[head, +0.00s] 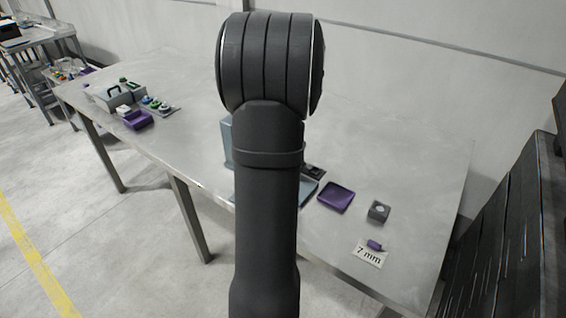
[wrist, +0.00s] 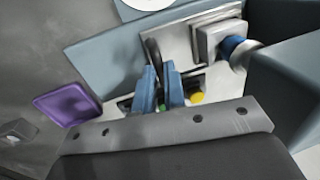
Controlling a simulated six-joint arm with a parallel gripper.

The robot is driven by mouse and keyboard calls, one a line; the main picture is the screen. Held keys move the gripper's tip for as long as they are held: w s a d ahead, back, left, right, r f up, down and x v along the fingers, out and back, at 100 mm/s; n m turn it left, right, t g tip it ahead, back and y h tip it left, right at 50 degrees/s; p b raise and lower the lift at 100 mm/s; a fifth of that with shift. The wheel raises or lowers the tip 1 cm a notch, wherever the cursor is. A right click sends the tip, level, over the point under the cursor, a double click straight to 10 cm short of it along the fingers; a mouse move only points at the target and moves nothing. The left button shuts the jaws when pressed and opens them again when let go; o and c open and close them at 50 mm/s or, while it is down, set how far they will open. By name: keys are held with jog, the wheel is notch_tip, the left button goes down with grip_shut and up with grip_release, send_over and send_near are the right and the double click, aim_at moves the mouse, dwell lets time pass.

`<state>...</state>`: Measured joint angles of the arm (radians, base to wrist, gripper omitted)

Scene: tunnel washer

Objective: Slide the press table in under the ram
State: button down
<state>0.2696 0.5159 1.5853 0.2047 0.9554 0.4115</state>
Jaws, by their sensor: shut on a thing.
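In the wrist view, the two blue fingers of my gripper (wrist: 159,72) are close together, on either side of a dark handle (wrist: 151,48) beside a silver plate. The plate (wrist: 181,48) appears to be the press table; it lies on a blue-grey base (wrist: 108,62). A pale grey square block (wrist: 208,38) stands at the plate's right part. A blue cylinder with a silver end (wrist: 240,52), apparently the ram, shows beside this block. I cannot tell how far the table is under it. In the head view my arm hides my gripper and most of the press (head: 227,143).
A purple tray (head: 336,197), a dark grey block (head: 378,211) and a small purple piece (head: 375,245) by a "7 mm" card (head: 369,257) lie right of the press. Yellow (wrist: 196,97) and green buttons sit near my fingers. The worktable's middle left is clear.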

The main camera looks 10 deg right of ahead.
jog(key=c, duration=1.5)
grip_release()
jog(key=shift+w+a, duration=0.2)
jog(key=r, duration=0.5)
jog(key=s+d+r, duration=0.1)
jog(key=r, duration=0.5)
jog(key=s+d+r, duration=0.1)
jog(key=r, duration=0.5)
jog(key=shift+s+d, duration=0.25)
jog(key=f, duration=0.5)
jog(key=w+a+f, duration=0.1)
jog(key=f, duration=0.5)
jog(key=w+a+f, duration=0.1)
jog(key=f, duration=0.5)
jog(key=shift+w+a+f, duration=0.1)
jog(key=shift+w+a, duration=0.1)
jog(key=shift+s+d, duration=0.4)
